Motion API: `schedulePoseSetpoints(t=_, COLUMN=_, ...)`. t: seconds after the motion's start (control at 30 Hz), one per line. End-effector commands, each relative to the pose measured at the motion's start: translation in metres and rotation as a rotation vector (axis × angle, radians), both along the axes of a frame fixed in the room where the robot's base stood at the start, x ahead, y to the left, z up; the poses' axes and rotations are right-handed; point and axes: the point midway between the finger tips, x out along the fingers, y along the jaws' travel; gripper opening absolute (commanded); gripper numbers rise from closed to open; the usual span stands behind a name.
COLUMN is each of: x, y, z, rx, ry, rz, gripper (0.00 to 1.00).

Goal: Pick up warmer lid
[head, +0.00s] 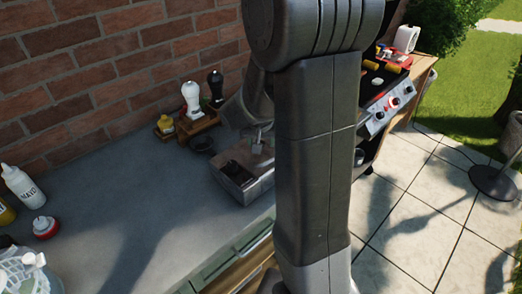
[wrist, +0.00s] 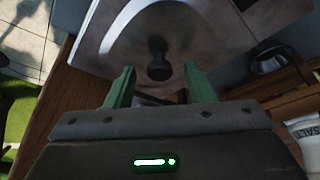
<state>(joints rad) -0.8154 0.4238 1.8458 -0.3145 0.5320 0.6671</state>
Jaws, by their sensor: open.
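The warmer lid (wrist: 205,30) is a grey metal plate with a dark knob (wrist: 158,62) standing up from it, seen in the wrist view. My gripper (wrist: 158,76) is open, its two green fingers apart on either side of the knob. I cannot tell whether either finger touches it. In the head view the metal warmer (head: 238,182) sits on the grey counter near its front edge, with a dark opening on its left part. My arm hides its right side, and the gripper cannot be made out there.
Behind the warmer are a small black bowl (head: 202,144), a white shaker (head: 191,100), a black shaker (head: 215,86) and a yellow bottle (head: 165,125). A mayo bottle (head: 22,185) stands far left. A grill (head: 380,112) is right of my arm. The counter's middle-left is clear.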

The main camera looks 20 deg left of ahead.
Motion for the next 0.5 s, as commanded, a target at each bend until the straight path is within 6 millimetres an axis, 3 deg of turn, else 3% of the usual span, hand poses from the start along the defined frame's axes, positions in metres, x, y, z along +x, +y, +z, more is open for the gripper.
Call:
schedulePoseSetpoints(t=0.17, x=0.0, y=0.0, z=-0.0001, rx=0.0, ry=0.0, rz=0.0, gripper=0.49)
schedulePoseSetpoints(t=0.4, x=-0.0002, y=0.0, z=0.0001, rx=0.0, ry=0.0, rz=0.0, gripper=0.01)
schedulePoseSetpoints(t=0.5, x=0.0001, y=0.0003, z=0.0006, rx=0.0, ry=-0.001, rz=0.0, gripper=0.0)
